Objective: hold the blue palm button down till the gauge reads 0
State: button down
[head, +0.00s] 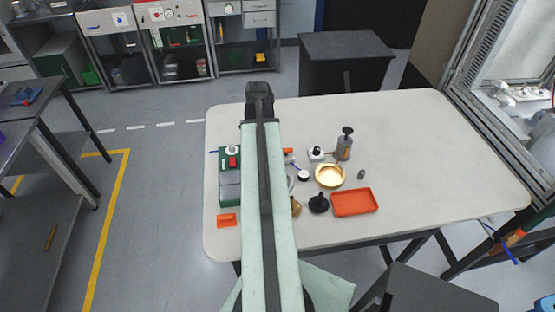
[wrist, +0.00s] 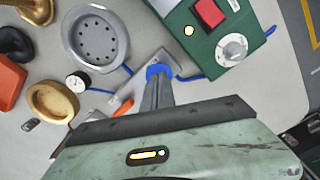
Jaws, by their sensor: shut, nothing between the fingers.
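The blue palm button (wrist: 160,70) sits on a pale metal plate in the wrist view. My gripper (wrist: 158,82) is shut and empty, with its fingertips right at the button, covering part of it. I cannot tell whether they touch it or press it down. The gauge (wrist: 77,82) has a small white dial and dark rim, left of the button; it also shows in the head view (head: 303,176). Its reading is too small to make out. In the head view my arm hides the button and the gripper.
A green box (head: 229,188) with red switch and white knob stands close right of the button in the wrist view (wrist: 205,35). A grey perforated dish (wrist: 97,36), gold dish (head: 330,175), orange tray (head: 354,202) and dark bottle (head: 344,147) stand nearby. The table's right side is clear.

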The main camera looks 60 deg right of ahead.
dwell(0.4)
notch_tip(320, 180, up, 6)
jog(key=p, duration=0.5)
jog(key=shift+f+p, duration=0.2)
jog(key=shift+p, duration=0.1)
jog(key=shift+f, duration=0.1)
